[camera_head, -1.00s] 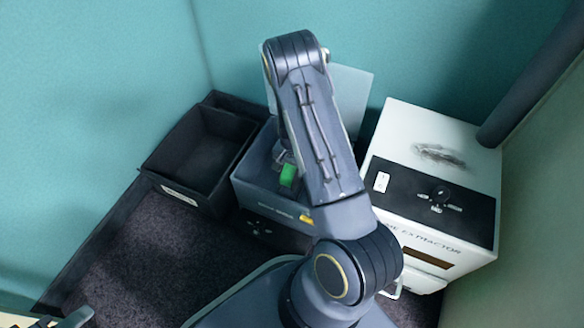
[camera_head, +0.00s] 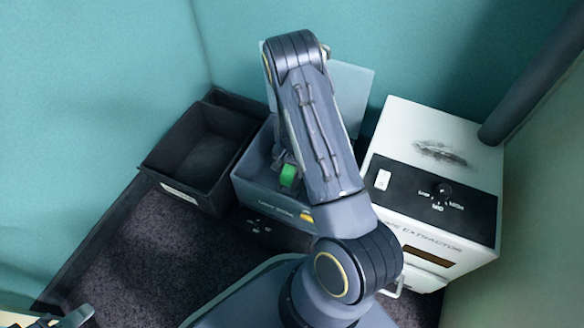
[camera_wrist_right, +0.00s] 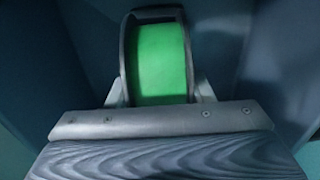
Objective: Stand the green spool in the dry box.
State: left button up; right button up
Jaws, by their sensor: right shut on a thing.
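The green spool (camera_head: 288,176) is mostly hidden behind my right arm in the head view. In the wrist view the spool (camera_wrist_right: 162,62) shows its green winding between dark rims, upright between the fingers. My right gripper (camera_head: 283,160) is shut on it, inside or just above the opening of the blue-grey dry box (camera_head: 262,193). I cannot tell whether the spool touches the box floor. The box's pale lid (camera_head: 352,88) stands raised at the back. A grey tip, apparently my left gripper (camera_head: 74,317), shows at the bottom left corner; its jaws are unclear.
A black open bin (camera_head: 165,182) stands close to the left of the dry box and looks empty. A white fume extractor (camera_head: 436,150) with a black control panel stands close on the right. Teal walls (camera_head: 100,90) close off the back. Dark carpeted surface (camera_head: 150,250) is clear at front left.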

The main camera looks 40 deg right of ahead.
jog(key=shift+f+b, duration=0.5)
jog(key=shift+f, duration=0.2)
jog(key=shift+f, duration=0.15)
jog(key=o, duration=1.3)
notch_tip(320, 180, up, 7)
jog(key=p, duration=0.3)
jog(key=shift+r+p, duration=0.2)
jog(key=shift+p, duration=0.15)
jog(key=shift+r, duration=0.25)
